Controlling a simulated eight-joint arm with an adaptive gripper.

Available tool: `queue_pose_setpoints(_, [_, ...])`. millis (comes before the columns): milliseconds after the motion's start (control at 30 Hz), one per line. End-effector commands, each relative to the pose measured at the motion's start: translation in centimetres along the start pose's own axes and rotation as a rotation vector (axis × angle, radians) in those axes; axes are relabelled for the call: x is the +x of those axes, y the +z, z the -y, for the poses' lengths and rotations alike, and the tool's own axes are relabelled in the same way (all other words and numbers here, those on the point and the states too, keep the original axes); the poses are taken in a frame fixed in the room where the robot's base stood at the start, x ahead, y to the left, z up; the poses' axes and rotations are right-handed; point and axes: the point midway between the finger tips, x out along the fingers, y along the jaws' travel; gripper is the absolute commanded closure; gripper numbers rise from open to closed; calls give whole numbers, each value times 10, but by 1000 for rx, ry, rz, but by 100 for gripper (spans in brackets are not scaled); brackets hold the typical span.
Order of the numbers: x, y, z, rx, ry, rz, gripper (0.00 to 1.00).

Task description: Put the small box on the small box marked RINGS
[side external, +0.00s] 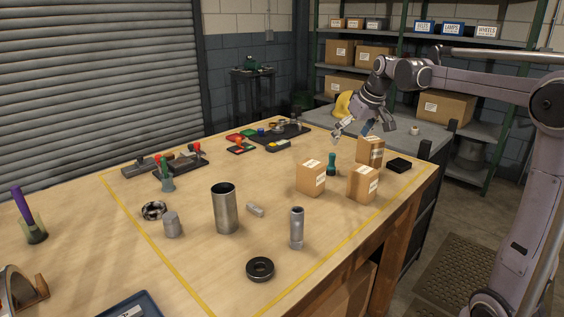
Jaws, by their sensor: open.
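Three small cardboard boxes with white labels stand apart from the gripper on the wooden table: a left one (309,178), a front right one (361,185) and a taller-looking rear one (369,151). Their label print is too small to read, so I cannot tell which is marked RINGS. My gripper (351,132) is open and empty above the table's far right part, up and left of the rear box.
A teal object (331,164) stands between the boxes. A black block (398,165) lies at the right edge. A metal tube (297,228), a wide steel cylinder (225,208) and a black ring (260,268) stand nearer.

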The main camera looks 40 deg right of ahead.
Motion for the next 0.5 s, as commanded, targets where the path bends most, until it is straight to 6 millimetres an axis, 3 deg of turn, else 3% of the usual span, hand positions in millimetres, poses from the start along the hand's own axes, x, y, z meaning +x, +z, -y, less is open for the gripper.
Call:
queue_pose_setpoints(33, [-5,14,26,-24,-10,-10,4])
queue_pose_setpoints(200, [-15,62,90,-79,-37,-48,4])
queue_pose_setpoints(500, [-13,168,169,-172,-102,-119,4])
